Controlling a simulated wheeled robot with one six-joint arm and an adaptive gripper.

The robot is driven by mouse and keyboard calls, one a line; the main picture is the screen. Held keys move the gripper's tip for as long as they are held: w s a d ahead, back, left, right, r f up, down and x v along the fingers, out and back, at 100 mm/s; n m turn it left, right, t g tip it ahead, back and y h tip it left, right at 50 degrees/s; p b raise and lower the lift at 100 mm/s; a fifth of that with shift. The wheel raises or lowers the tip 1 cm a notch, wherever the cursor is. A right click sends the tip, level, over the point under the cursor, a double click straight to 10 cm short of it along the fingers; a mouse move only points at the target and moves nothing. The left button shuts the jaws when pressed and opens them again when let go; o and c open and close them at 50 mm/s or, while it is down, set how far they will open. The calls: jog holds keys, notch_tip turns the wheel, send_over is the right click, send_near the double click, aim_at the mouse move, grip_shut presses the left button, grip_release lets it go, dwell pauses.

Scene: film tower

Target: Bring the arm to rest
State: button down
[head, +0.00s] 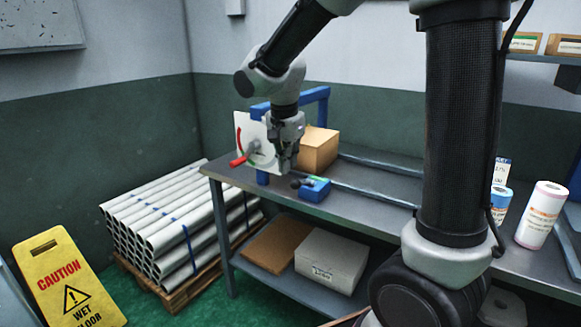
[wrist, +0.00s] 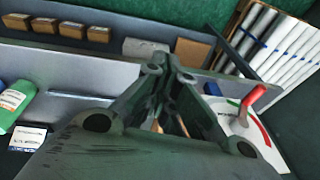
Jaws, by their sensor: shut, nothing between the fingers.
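My gripper (head: 287,168) hangs pointing down above the left end of the grey workbench (head: 340,195) in the head view. Its fingers are shut with nothing between them, just behind a small blue block with a green mark (head: 312,188). To its left is a white dial plate with a red arc and a red-handled lever (head: 240,160). In the wrist view, my gripper (wrist: 172,128) fills the middle. The red lever (wrist: 255,97) and its dial show to its right. I cannot tell whether the fingers touch anything.
A blue frame (head: 318,94) and a cardboard box (head: 317,150) stand behind my gripper. Film rolls (head: 541,215) stand at the bench's right. Boxes (head: 331,260) lie on the lower shelf. Stacked tubes (head: 170,220) and a yellow caution sign (head: 65,280) are at the left.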

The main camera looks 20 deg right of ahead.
dwell(0.5)
jog(key=s+d+r+n, duration=0.2)
jog(key=s+d+n, duration=0.1)
jog(key=s, duration=0.4)
jog(key=s+d+r+n+t, duration=0.1)
jog(key=s+d+n, duration=0.3)
jog(key=s, duration=0.4)
jog(key=s+d+r+n+t+y, duration=0.1)
jog(key=s+d+r+n, duration=0.2)
jog(key=s, duration=0.5)
jog(key=shift+s+d+n, duration=0.15)
jog(key=shift+d+n, duration=0.25)
jog(key=shift+n, duration=0.4)
